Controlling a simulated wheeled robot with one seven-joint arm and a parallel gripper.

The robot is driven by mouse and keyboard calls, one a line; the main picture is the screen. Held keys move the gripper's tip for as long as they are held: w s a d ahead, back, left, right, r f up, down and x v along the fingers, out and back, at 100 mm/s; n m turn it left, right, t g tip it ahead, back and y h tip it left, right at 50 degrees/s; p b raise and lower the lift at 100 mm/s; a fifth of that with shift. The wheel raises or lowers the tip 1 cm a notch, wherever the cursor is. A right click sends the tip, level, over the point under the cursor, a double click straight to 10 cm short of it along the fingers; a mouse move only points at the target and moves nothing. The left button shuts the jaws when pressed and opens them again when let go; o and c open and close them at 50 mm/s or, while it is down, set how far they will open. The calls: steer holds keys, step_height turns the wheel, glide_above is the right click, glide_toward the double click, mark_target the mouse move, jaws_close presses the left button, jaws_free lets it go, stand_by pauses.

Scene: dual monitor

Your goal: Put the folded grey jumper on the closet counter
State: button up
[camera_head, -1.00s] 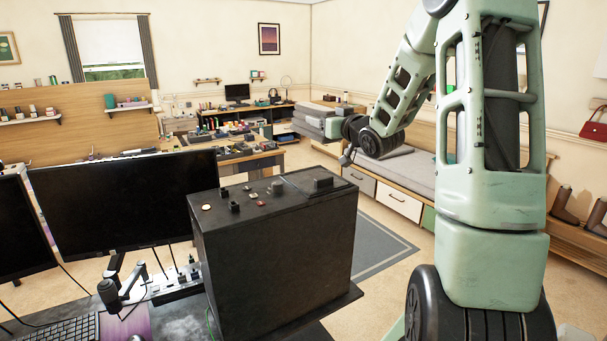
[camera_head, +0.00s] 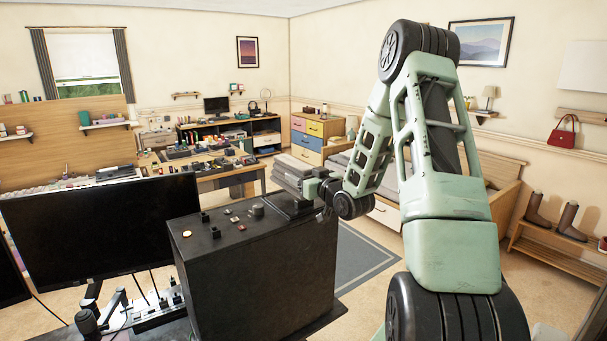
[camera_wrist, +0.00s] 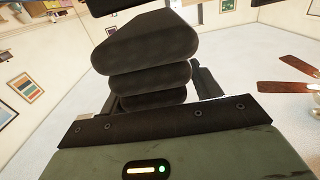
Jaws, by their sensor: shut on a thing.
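The folded grey jumper (camera_head: 293,172) is a stack of soft layers, held in the air behind the black box in the head view. My gripper (camera_head: 318,186) is shut on its right side. In the wrist view the jumper (camera_wrist: 148,55) shows as several dark folded layers rising from my gripper (camera_wrist: 155,108). The fingertips are mostly hidden by the jumper. I cannot pick out a closet counter for certain in either view.
A black box (camera_head: 255,270) with small items on top stands close in front, beside a dark monitor (camera_head: 105,245). A cluttered desk (camera_head: 215,180), a colourful drawer chest (camera_head: 308,138) and a bed (camera_head: 475,170) stand farther back. A shoe bench (camera_head: 555,255) is at right. Carpet lies open between.

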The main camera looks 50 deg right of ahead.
steer(key=shift+f+b, duration=0.55)
steer(key=shift+b, duration=0.3)
steer(key=o, duration=1.2)
steer(key=shift+r, duration=0.1)
steer(key=shift+r+p, duration=0.5)
steer(key=shift+p, duration=0.25)
steer(key=shift+s, duration=0.2)
steer(key=shift+b+v, duration=4.4)
steer(key=shift+v, duration=1.4)
